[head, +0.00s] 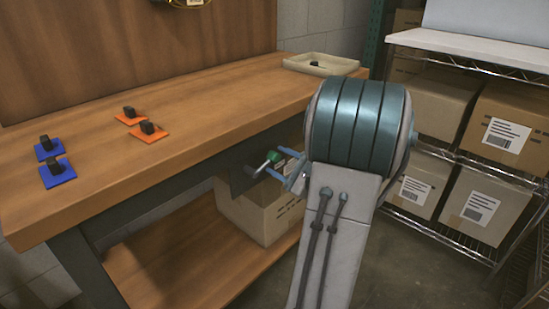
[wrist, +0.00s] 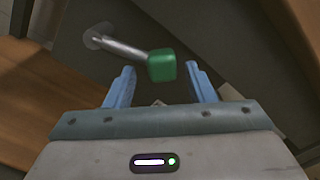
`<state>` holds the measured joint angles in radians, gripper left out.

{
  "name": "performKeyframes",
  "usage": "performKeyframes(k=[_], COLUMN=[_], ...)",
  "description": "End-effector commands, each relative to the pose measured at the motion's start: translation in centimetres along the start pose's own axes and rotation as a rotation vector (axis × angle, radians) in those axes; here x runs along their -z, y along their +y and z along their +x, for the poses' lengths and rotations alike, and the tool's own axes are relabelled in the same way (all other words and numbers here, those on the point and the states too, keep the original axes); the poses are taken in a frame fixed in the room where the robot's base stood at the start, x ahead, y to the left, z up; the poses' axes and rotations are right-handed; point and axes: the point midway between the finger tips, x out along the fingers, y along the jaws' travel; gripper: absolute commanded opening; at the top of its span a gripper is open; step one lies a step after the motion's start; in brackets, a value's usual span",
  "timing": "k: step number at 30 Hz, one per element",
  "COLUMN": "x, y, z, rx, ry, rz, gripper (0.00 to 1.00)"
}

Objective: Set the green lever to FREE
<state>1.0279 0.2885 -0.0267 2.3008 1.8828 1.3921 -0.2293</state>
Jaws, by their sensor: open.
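The green lever (wrist: 162,66) has a green block knob on a metal rod. In the wrist view the rod runs from a round pivot at upper left to the knob. The knob sits between and just beyond the blue fingertips of my gripper (wrist: 160,80), which is open. In the head view the lever's knob (head: 272,156) shows below the bench's front edge, close to the fingers of my gripper (head: 279,166). The lever comes off a dark plate (head: 242,180). I cannot see FREE or any other marking.
The wooden bench (head: 200,110) carries blue pads (head: 57,173), orange pads (head: 147,134) with dark blocks, and a shallow tray (head: 320,64). A cardboard box (head: 265,220) stands on the lower shelf. A wire rack (head: 470,160) with boxes stands at right.

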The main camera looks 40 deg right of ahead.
Motion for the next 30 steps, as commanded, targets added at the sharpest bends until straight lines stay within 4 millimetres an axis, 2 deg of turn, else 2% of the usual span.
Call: performKeyframes(k=[9,15,21,30], x=[-0.2,-0.2,-0.2,-0.2], y=[-0.1,0.0,0.1,0.1], z=[-7.3,-10.3,-11.3,-11.3], rx=[-0.001,-0.003,-0.005,-0.005], ry=[0.001,-0.003,-0.005,-0.005], rz=[0.004,0.003,0.001,-0.004], gripper=[0.49,0.49,0.49,0.49])
